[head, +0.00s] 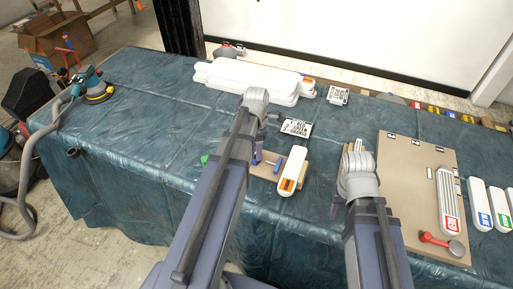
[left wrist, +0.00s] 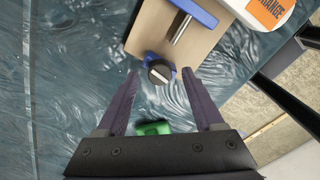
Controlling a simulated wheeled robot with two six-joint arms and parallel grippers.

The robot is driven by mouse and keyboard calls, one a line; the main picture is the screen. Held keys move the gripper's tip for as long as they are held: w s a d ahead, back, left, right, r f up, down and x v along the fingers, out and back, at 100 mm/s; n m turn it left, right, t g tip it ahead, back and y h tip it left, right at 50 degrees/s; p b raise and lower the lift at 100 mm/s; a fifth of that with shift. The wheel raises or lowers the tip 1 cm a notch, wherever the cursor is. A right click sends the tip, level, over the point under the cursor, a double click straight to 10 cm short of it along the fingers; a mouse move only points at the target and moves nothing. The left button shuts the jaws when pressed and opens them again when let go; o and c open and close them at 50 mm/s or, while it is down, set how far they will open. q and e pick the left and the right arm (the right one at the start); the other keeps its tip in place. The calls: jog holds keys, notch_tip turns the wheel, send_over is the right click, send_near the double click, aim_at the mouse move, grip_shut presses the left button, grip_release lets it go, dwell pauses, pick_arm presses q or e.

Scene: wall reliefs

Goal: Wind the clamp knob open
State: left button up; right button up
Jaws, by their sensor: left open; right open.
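The clamp knob (left wrist: 160,71) is dark and round with a pale mark on top. It sits at the edge of a tan board (left wrist: 150,30), beside a blue clamp bar (left wrist: 193,10) with a metal rod. My left gripper (left wrist: 163,73) is open, its purple fingers on either side of the knob with gaps; contact cannot be told. In the head view my left gripper (head: 257,155) hangs over the tan board, beside the blue clamp (head: 279,165); the knob is not clear there. My right gripper (head: 335,206) is open and low over the table, partly hidden by its arm.
A white block with an orange label (head: 292,172) lies by the clamp. A green part (left wrist: 152,128) shows between the left fingers. A large tan panel (head: 410,185) lies right, with a red-handled tool (head: 440,243).

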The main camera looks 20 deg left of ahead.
pick_arm(q)
notch_tip(320, 180, up, 7)
jog(key=p, duration=0.6)
jog(key=s+d+m, duration=0.6)
jog(key=d+m, duration=0.4)
jog(key=m, duration=0.4)
jog(key=s+d+m+y, duration=0.1)
jog(key=s+d+m, duration=0.5)
jog(key=d+m, duration=0.5)
jog(key=m, duration=0.4)
jog(key=shift+s+d, duration=0.15)
jog(key=shift+s, duration=0.15)
